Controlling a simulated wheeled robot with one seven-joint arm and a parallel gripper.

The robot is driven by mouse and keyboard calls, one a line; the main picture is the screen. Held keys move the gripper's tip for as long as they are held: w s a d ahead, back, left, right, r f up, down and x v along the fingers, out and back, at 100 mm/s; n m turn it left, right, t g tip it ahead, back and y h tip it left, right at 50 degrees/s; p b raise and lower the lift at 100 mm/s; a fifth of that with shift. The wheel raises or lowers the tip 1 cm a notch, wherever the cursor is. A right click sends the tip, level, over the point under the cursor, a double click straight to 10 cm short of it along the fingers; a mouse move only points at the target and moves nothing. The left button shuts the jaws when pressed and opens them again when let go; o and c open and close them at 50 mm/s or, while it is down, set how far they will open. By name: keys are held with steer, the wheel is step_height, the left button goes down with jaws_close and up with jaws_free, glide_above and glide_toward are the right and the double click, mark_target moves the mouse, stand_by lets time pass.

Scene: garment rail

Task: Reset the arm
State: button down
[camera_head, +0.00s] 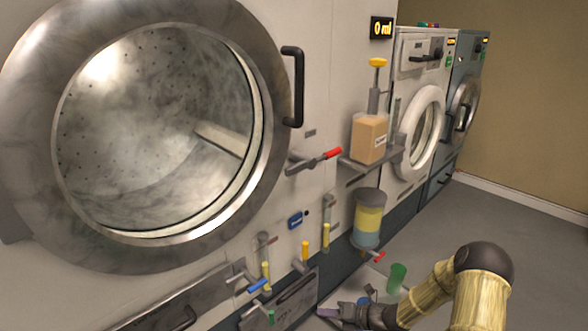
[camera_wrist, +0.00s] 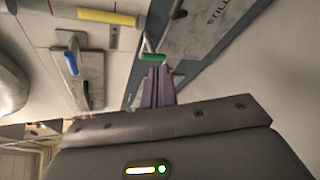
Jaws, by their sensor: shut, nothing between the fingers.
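My gripper (camera_head: 330,312) is at the bottom of the head view, low in front of the machine, at the end of my straw-coloured arm. In the wrist view its two purple fingers (camera_wrist: 157,88) lie together, shut with nothing between them. A green-handled valve (camera_wrist: 152,57) appears just beyond the fingertips in the wrist view. I cannot tell whether they touch it. In the head view the green handle (camera_head: 271,316) is left of my gripper.
A large drum washer (camera_head: 275,150) fills the left. Blue (camera_head: 257,286) and red (camera_head: 333,153) handles stick out from its front. A green cup (camera_head: 397,278) stands near my arm. A pump bottle (camera_head: 369,138) sits on a shelf. The floor at right (camera_head: 520,240) is clear.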

steer(key=s+d+r+m+g+h+p, duration=0.1)
steer(key=s+d+r+m+g+h, duration=0.35)
steer(key=s+r+m, duration=1.05)
steer(key=s+d+r+m+t+h+p, duration=0.15)
steer(key=s+r+m+h, duration=0.65)
steer(key=m, duration=1.3)
step_height(320, 180, up, 38)
steer(key=w+p, duration=0.1)
steer(key=p, duration=3.6)
steer(key=shift+a+f+p, duration=0.15)
steer(key=shift+a+p, duration=0.25)
steer(key=shift+a, duration=0.05)
steer(key=c, duration=2.1)
jaws_free()
steer(key=shift+y, duration=0.25)
